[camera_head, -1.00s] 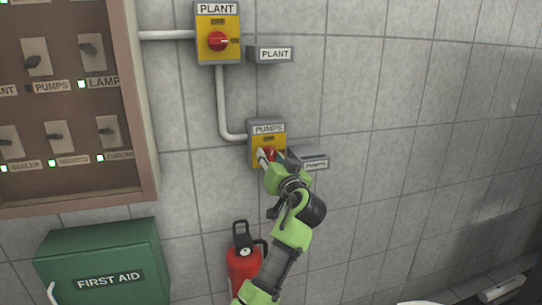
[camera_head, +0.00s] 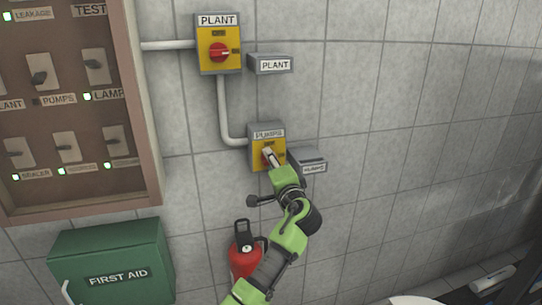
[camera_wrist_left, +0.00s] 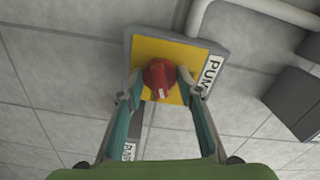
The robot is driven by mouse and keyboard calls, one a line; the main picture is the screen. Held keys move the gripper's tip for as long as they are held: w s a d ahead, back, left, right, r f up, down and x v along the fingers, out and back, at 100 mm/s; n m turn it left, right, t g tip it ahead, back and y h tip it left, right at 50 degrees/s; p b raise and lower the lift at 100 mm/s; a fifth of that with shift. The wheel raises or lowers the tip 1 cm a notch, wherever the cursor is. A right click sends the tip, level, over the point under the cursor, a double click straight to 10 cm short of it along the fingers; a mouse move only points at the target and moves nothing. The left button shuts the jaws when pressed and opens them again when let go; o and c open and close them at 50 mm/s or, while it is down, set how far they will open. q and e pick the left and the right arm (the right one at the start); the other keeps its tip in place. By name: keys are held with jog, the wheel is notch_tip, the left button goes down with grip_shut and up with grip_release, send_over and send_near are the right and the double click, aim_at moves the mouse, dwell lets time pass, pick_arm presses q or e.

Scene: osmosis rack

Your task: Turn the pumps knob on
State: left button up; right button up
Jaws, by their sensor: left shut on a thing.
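The pumps switch box (camera_head: 254,142) is grey with a yellow plate and a "PUMPS" label, fixed to the tiled wall. Its red knob (camera_wrist_left: 159,77) shows clearly in the left wrist view, its white mark pointing down in that picture. In the head view the knob is mostly hidden behind my fingers. My left gripper (camera_head: 270,156) is at the front of the box. In the left wrist view its fingers stand on either side of the knob, shut on it. My right gripper is in neither view.
The plant switch box (camera_head: 205,48) with its red knob is above. A small grey box (camera_head: 313,168) sits just right of the pumps box. A red extinguisher (camera_head: 242,262), a green first aid box (camera_head: 115,258) and a switch panel (camera_head: 150,120) are nearby. The wall to the right is clear.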

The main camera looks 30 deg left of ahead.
pick_arm(q)
jog(key=shift+m+p, duration=1.45)
jog(key=shift+m, duration=0.65)
jog(key=shift+f, duration=0.1)
jog(key=o, duration=1.1)
